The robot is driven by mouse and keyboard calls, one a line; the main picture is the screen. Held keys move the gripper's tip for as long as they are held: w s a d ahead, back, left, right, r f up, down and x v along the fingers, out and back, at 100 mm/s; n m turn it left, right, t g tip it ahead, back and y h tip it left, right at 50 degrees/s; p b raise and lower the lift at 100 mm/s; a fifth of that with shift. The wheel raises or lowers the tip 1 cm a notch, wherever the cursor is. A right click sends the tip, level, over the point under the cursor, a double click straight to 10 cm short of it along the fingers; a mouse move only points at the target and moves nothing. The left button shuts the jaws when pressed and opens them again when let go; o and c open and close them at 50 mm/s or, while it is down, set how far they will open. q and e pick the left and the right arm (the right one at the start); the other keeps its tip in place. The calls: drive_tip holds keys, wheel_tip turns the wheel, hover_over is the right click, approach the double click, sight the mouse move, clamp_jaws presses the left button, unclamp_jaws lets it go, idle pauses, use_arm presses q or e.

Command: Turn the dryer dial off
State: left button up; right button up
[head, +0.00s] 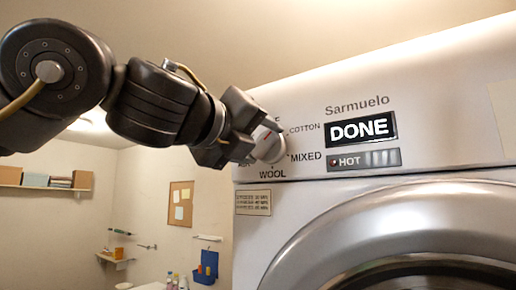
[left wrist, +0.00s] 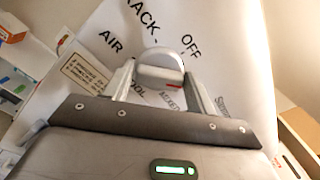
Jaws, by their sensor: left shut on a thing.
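The dryer dial (head: 270,145) is a round, pale knob on the left of the dryer's control panel. My left gripper (head: 252,137) is at the dial from the left, its fingers on either side of the knob. In the left wrist view, the two fingers of my left gripper (left wrist: 160,82) are shut on the raised grip of the dial (left wrist: 163,58). A red mark shows at the grip's right end; I cannot tell exactly which label it points to. The OFF label (left wrist: 191,46) lies beyond the dial. The display (head: 361,128) reads DONE. My right gripper is not in view.
The dryer's front (head: 420,80) fills the right side, with its round door (head: 400,215) below the panel. A HOT indicator (head: 363,160) is under the display. A shelf with boxes (head: 45,180) and a pinboard (head: 181,204) are on the walls behind.

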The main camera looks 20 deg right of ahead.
use_arm(q)
drive_tip(key=n+b, duration=0.2)
drive_tip(key=n, duration=0.1)
drive_tip(key=n+b, duration=0.1)
drive_tip(key=shift+f+n, duration=0.25)
drive_tip(key=shift+n, duration=0.05)
drive_tip(key=shift+n+b, duration=1.15)
drive_tip(key=shift+n, duration=1.35)
drive_tip(key=o, duration=0.9)
drive_tip(key=shift+c, duration=0.2)
drive_tip(key=shift+a, duration=0.15)
drive_tip(key=shift+s+a+b, duration=0.25)
drive_tip(key=shift+a+b, duration=0.05)
drive_tip(key=shift+b, duration=0.2)
drive_tip(key=b+v, duration=0.4)
drive_tip(key=v, duration=0.5)
drive_tip(key=shift+s+a, duration=0.25)
drive_tip(key=shift+a, duration=0.05)
